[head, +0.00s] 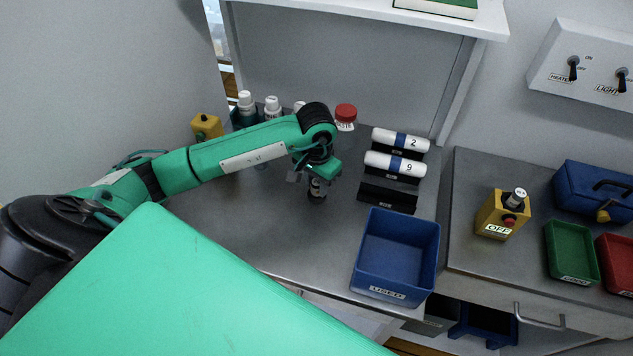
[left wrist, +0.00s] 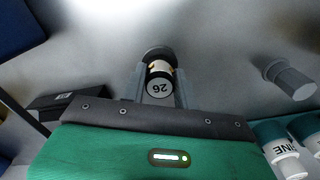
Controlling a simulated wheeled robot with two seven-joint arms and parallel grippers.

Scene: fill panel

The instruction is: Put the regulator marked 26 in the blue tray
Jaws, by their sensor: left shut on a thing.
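In the head view the left gripper (head: 317,182) points down over the grey bench, left of the rack. The regulator is mostly hidden there, and I cannot tell whether its base touches the bench. The blue tray (head: 371,276), with a label reading USED, stands at the bench's front right, to the right of and nearer than the gripper. It looks empty. My right gripper is not seen.
White cylinders marked 2 (head: 413,141) and 9 (head: 409,163) lie on black holders, with an empty black holder (head: 388,198) in front. Bottles (head: 246,101) and a red-lidded jar (head: 345,114) stand behind. A yellow box (head: 492,217) and a green tray (head: 571,252) stand right.

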